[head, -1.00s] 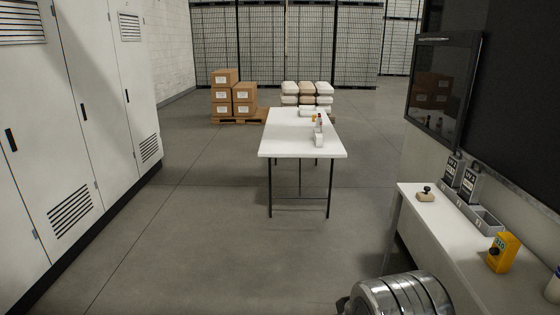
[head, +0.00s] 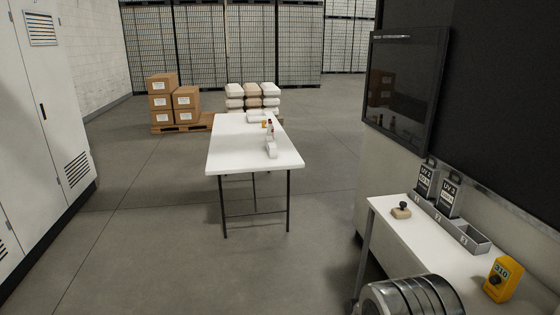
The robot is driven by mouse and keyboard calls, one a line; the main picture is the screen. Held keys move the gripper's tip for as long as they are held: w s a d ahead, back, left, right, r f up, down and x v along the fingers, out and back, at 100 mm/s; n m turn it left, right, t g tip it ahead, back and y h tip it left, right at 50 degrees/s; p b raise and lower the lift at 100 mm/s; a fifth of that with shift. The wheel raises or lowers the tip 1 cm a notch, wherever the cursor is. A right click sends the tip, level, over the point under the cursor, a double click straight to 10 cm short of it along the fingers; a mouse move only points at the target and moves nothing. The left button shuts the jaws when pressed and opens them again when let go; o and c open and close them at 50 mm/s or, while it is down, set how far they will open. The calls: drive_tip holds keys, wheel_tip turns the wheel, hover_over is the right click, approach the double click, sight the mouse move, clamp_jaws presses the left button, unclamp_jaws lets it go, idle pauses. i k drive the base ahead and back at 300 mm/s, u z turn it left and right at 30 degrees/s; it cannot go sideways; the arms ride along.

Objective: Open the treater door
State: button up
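No door marked as the treater's can be made out. A dark, glossy framed panel (head: 405,95) is on the machine at the right, reflecting the boxes. I cannot tell whether it is a door or a screen. Next to it is a large black surface (head: 505,100) of the same machine. At the left, tall white cabinets (head: 45,130) with vents and dark handles stand shut. My gripper is not in view; only a metallic part of my arm shows at the bottom right.
A white table (head: 250,155) with small items stands ahead. A white bench (head: 430,255) at the right holds a stamp (head: 401,211), grey holders with UV-labelled black tags, and a yellow device (head: 503,279). Boxes (head: 173,105) and sacks (head: 252,98) lie behind. Grey floor is free at left.

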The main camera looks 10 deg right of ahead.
sight(404, 68)
drive_tip(key=z, duration=0.45)
drive_tip(key=i, duration=1.25)
drive_tip(key=z, duration=0.4)
drive_tip(key=k, duration=0.6)
drive_tip(key=u, duration=0.45)
drive_tip(key=i, duration=0.7)
drive_tip(key=u, duration=0.65)
drive_tip(key=i, duration=1.45)
drive_tip(key=u, duration=0.05)
